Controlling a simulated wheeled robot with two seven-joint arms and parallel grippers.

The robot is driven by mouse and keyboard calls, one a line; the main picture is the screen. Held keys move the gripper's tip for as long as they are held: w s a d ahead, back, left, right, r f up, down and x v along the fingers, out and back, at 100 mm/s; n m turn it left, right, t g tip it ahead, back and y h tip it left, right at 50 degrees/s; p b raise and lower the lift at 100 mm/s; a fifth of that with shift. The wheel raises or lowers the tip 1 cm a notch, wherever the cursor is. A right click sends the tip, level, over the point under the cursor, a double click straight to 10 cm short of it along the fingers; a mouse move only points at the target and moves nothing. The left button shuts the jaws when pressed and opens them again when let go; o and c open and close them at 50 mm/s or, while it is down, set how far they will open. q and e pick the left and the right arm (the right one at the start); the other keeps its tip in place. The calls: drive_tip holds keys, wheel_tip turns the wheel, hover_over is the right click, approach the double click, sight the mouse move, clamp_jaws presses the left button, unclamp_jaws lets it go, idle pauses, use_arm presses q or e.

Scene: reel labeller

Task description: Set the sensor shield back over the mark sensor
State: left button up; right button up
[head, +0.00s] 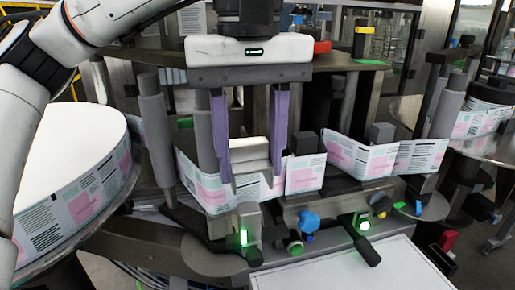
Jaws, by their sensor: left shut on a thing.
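My left gripper (250,178) hangs down over the labeller with its two purple fingers shut on a pale grey, stepped block, which looks like the sensor shield (249,152). The block is held between the fingers, at the label web; whether it touches anything below is hard to tell. Below it, at the machine's front edge, stands a small metal unit with a lit green light (244,236), and a second green light (364,225) is to its right. I cannot tell for sure which part is the mark sensor. My right gripper is not in view.
The printed label web (350,160) runs from the big white reel (68,150) past grey rollers to another reel at right. Dark posts stand close to the right of the gripper. Knobs and a black lever (367,250) stick out in front. A white panel (350,272) lies clear at the front.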

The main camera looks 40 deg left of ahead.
sight(249, 208)
use_arm(q)
drive_tip(key=shift+w+a+f, duration=0.85)
drive_tip(key=shift+a+f, duration=0.05)
drive_tip(key=shift+w+f+b, duration=0.1)
drive_tip(key=shift+f+b, duration=0.75)
drive_tip(key=shift+f, duration=0.2)
drive_tip(key=shift+d+r, duration=0.1)
drive_tip(key=shift+r, duration=0.05)
drive_tip(key=shift+f+b, duration=1.9)
drive_tip(key=shift+f, duration=0.6)
drive_tip(key=o, duration=1.3)
drive_tip(key=shift+c, duration=0.2)
